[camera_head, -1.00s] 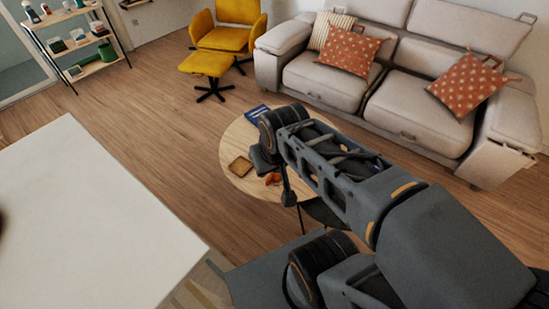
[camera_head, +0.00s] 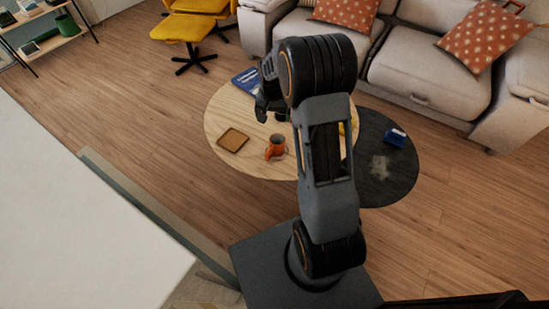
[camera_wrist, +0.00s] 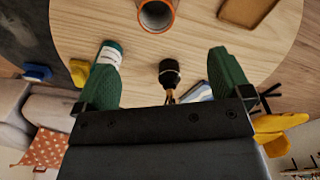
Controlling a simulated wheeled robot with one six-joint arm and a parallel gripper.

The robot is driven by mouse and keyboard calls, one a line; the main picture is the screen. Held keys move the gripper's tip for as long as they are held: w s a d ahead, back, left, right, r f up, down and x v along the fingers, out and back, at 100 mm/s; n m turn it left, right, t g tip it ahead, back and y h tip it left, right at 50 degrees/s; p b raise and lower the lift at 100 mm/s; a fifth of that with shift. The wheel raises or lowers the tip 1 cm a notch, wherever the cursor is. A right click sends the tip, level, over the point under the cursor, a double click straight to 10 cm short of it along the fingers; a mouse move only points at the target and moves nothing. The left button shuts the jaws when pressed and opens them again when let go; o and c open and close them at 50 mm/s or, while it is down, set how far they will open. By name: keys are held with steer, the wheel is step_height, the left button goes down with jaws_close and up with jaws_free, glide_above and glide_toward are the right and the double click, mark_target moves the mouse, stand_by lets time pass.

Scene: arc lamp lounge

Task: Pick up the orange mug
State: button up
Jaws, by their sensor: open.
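The orange mug (camera_head: 276,147) stands on the round wooden table (camera_head: 222,115); in the wrist view its round rim (camera_wrist: 157,14) shows at the top edge, partly cut off. My gripper (camera_head: 264,106) is above the table, behind the mug in the head view. In the wrist view my gripper (camera_wrist: 166,62) has its two green fingers wide apart with nothing held. The mug is beyond the fingertips, apart from them. My arm hides part of the table in the head view.
A small black object (camera_wrist: 169,73) shows between the fingers. A square wooden tray (camera_head: 233,140) lies left of the mug, and a blue book (camera_head: 245,79) lies behind. A yellow object (camera_wrist: 80,71) is nearby. A lower dark table (camera_head: 383,170) holds a blue object (camera_head: 396,138).

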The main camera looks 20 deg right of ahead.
steer(key=b, duration=0.3)
glide_toward(276, 135)
steer(key=shift+m, duration=0.3)
steer(key=s+f, duration=0.1)
steer(key=f, duration=0.3)
steer(key=s+a+f, duration=0.1)
steer(key=f, duration=0.1)
steer(key=shift+s+a+f, duration=0.1)
steer(key=shift+s, duration=0.25)
steer(key=shift+s+d+f+b, duration=0.1)
steer(key=shift+f+b, duration=0.15)
steer(key=shift+f, duration=0.75)
steer(key=shift+d+f+b, duration=0.15)
steer(key=shift+f+b, duration=0.15)
steer(key=shift+f, duration=0.7)
steer(key=shift+s+d+f+b, duration=0.1)
steer(key=shift+f+b, duration=0.15)
steer(key=shift+f, duration=0.75)
steer(key=shift+c, duration=0.4)
steer(key=shift+w+r, duration=0.1)
steer(key=c, duration=1.1)
